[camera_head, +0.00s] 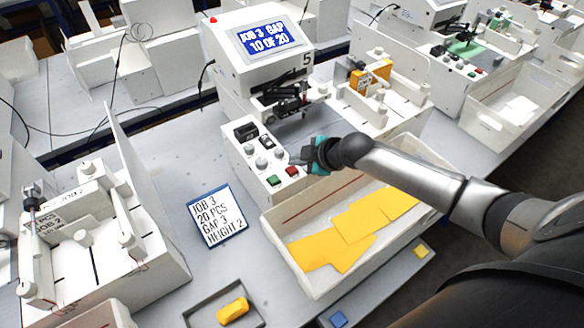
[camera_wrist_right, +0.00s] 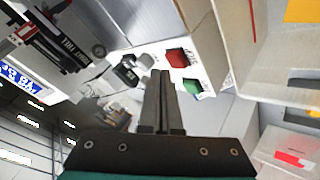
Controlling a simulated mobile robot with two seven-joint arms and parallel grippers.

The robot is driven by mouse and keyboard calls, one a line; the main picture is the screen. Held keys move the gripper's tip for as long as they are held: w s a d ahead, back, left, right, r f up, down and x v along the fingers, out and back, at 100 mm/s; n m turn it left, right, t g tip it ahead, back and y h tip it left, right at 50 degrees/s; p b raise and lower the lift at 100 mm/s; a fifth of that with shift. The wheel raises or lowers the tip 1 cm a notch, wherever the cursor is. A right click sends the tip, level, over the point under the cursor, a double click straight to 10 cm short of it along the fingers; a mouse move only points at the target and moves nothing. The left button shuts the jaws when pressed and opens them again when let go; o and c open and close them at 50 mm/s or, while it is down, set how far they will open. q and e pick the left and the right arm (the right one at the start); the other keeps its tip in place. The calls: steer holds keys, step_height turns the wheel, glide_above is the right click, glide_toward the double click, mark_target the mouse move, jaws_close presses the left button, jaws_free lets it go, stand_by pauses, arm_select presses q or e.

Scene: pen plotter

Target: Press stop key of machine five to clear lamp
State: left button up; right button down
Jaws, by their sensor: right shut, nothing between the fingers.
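Machine five (camera_head: 270,70) is a white housing marked 5 with a blue screen (camera_head: 270,38) reading "JOB 3 GAP". A small red lamp (camera_head: 213,20) shows on its top left corner. Its front panel has a red key (camera_head: 292,171) and a green key (camera_head: 273,180) beside it. In the right wrist view, the red key (camera_wrist_right: 177,57) and green key (camera_wrist_right: 192,86) lie just right of the fingertips. My right gripper (camera_head: 305,158) is shut and empty, close above the panel near the red key; contact cannot be told. My left gripper is out of view.
A white bin (camera_head: 275,235) with yellow sheets stands right below the panel, under my right arm. A job card (camera_head: 216,214) lies to the left. A tray (camera_head: 205,300) holds a yellow piece. Other machines stand left and behind. Bare table shows left of the panel.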

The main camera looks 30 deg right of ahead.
mark_target(296, 171)
steer(key=shift+f, duration=0.15)
stand_by(0.4)
steer(key=shift+f, duration=0.3)
steer(key=shift+f+b, duration=0.45)
steer(key=shift+b, duration=0.05)
stand_by(0.6)
steer(key=shift+r+p, duration=0.85)
steer(key=shift+p, duration=0.05)
step_height(296, 171, up, 5)
steer(key=p, duration=0.5)
steer(key=shift+r, duration=0.1)
